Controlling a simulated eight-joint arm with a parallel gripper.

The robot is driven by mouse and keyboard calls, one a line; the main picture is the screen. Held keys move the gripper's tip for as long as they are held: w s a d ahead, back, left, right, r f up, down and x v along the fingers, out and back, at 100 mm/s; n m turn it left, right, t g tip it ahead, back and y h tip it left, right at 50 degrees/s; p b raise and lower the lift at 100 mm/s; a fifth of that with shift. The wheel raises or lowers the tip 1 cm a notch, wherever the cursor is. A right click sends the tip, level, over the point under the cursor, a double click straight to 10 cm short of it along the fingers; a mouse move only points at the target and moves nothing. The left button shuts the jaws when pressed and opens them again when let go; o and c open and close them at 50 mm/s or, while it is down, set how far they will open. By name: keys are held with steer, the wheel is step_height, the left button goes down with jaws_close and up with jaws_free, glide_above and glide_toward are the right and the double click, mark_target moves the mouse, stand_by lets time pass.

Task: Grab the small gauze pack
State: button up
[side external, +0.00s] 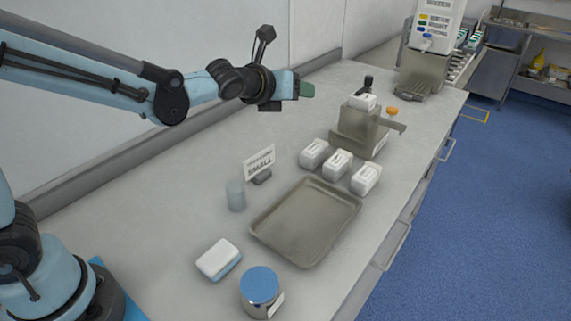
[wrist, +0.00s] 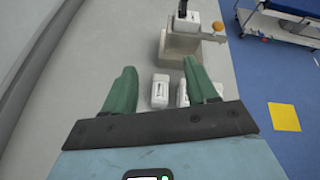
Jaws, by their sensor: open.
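Several small white packs stand on the grey counter: a left one (side external: 314,152), a middle one (side external: 337,163) and a right one (side external: 366,177) in a row behind the tray. Another white pack (side external: 219,260) with a blue lower side lies nearer the front. I cannot tell from the labels which is the small gauze pack. My gripper (side external: 305,89), with green fingers, is high above the counter, apart from all packs. In the wrist view my gripper (wrist: 160,64) is open and empty. One white pack (wrist: 160,92) shows between its fingers; others are partly hidden by the right finger.
An empty metal tray (side external: 305,222) lies mid-counter. Around it are a grey cylinder (side external: 236,196), a small sign (side external: 259,162) and a blue-lidded jar (side external: 260,287). A metal stand (side external: 358,130) with a white pack on top is behind the row. The counter's left strip is clear.

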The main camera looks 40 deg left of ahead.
mark_target(306, 155)
steer(key=f+m, duration=0.1)
steer(key=f, duration=0.4)
steer(key=w+d+f+m, duration=0.1)
steer(key=f, duration=0.5)
steer(key=f+m, duration=0.1)
steer(key=f, duration=0.5)
steer(key=shift+w+d+t, duration=0.15)
steer(key=shift+w+t, duration=0.15)
steer(key=shift+w, duration=0.05)
steer(key=shift+w+f, duration=0.15)
steer(key=shift+f, duration=0.05)
steer(key=shift+x, duration=3.55)
steer(key=shift+c, duration=0.4)
steer(key=c, duration=0.7)
steer(key=shift+o, duration=0.2)
steer(key=shift+r, duration=0.15)
